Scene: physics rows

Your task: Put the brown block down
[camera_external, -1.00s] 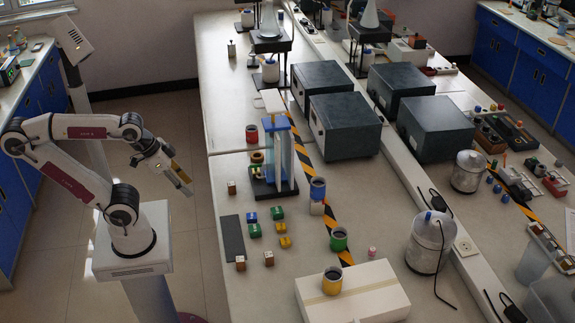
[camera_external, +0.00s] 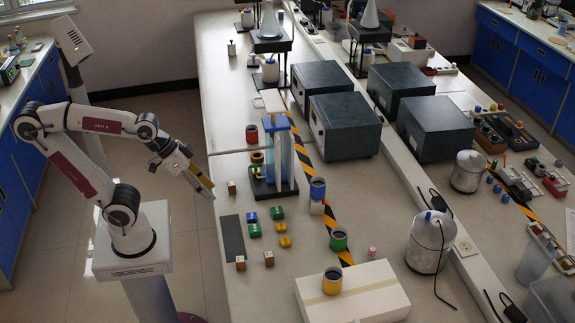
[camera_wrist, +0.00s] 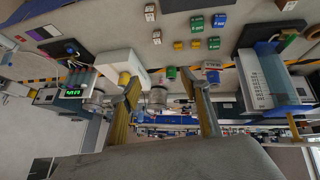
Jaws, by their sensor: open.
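Three small brown blocks stand on the near-left part of the table: one brown block (camera_external: 231,187) near the left edge, another (camera_external: 240,263) by the end of the dark strip, and a third (camera_external: 269,258) just right of it. In the wrist view, brown blocks show at the top, one (camera_wrist: 150,12) left of centre and one (camera_wrist: 286,5) at the right. My gripper (camera_external: 206,190) is beside the table's left edge, left of the first block and apart from it. In the wrist view its two fingers (camera_wrist: 165,88) are spread, with nothing held between them.
Green, blue and yellow blocks (camera_external: 255,230) sit beside the dark strip (camera_external: 232,238). A blue-topped rack (camera_external: 277,123) stands behind them. Coloured cups (camera_external: 338,240) and a white box (camera_external: 372,292) are to the right. Bare tabletop lies between the blocks and the cups.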

